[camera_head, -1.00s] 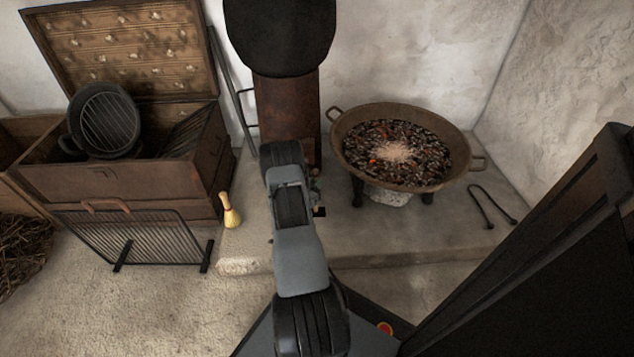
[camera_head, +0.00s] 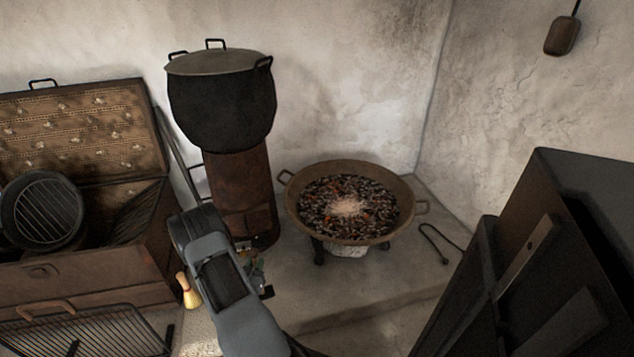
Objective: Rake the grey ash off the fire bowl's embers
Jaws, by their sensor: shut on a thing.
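The fire bowl (camera_head: 412,190) stands on short dark legs on the stone hearth. It is a wide, rusty-brown pan with a handle on each side. Dark embers (camera_head: 325,213) with some orange glow fill it. Pale grey ash (camera_head: 348,205) lies in a patch over their middle. My arm is at the lower left, apart from the bowl. My gripper's fingers and anything in them are hidden behind the arm. Small coloured and black bits (camera_head: 264,290) show beside the arm, but I cannot tell what they are. I cannot make out a rake for certain.
A black lidded pot (camera_head: 222,105) sits on a rusty stove (camera_head: 240,195) left of the bowl. An open chest (camera_head: 85,278), a grate (camera_head: 95,335) and a yellow brush-like thing (camera_head: 190,297) are at the left. Tongs (camera_head: 440,245) lie right of the bowl. The hearth front (camera_head: 335,290) is clear.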

